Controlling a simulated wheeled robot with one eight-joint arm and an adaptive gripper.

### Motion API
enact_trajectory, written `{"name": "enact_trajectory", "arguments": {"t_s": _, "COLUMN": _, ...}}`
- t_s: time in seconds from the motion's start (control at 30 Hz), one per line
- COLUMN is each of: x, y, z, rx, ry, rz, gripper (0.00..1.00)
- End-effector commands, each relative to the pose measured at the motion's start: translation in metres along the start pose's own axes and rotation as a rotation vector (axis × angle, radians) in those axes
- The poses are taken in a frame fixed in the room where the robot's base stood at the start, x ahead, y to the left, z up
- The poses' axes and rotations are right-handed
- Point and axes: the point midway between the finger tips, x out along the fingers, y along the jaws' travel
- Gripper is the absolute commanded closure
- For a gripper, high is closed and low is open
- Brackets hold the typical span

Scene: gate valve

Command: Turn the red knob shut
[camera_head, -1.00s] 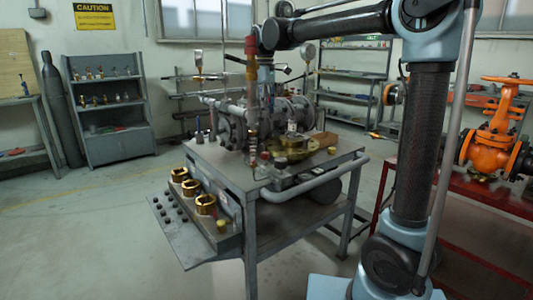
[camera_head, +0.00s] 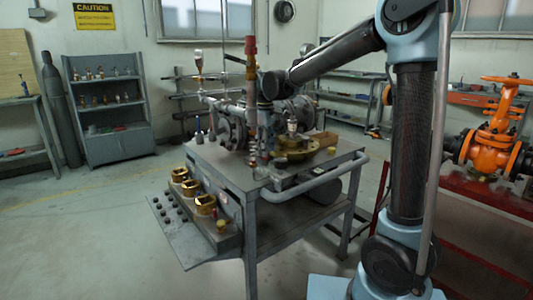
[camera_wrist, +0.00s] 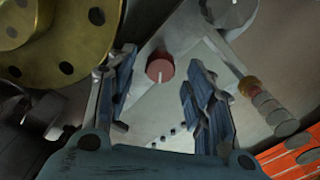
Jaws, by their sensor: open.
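My gripper (camera_wrist: 160,78) is open, with one blue-grey finger to the left of the knob and one to the right. Gaps show between the knob and both fingers. I cannot tell how far the fingertips are above the plate. In the head view my arm reaches down over the grey workbench (camera_head: 300,185), and the gripper is hard to make out among the fittings.
A brass flange (camera_wrist: 65,45) with bolt holes lies close to the left finger. A pipe with ringed fittings (camera_wrist: 262,100) is to the right. Brass rings (camera_head: 205,205) stand along the bench's front. An orange valve (camera_head: 497,130) stands on a red table at right.

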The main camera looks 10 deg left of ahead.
Motion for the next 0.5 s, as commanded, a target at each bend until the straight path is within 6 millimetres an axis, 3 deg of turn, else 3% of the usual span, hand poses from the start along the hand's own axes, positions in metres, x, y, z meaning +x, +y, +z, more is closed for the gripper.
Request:
{"name": "enact_trajectory", "arguments": {"t_s": 0.2, "x": 0.016, "y": 0.000, "z": 0.000, "rx": 0.000, "ry": 0.000, "rz": 0.000, "gripper": 0.52}}
{"name": "enact_trajectory", "arguments": {"t_s": 0.5, "x": 0.018, "y": 0.000, "z": 0.000, "rx": 0.000, "ry": 0.000, "rz": 0.000, "gripper": 0.52}}
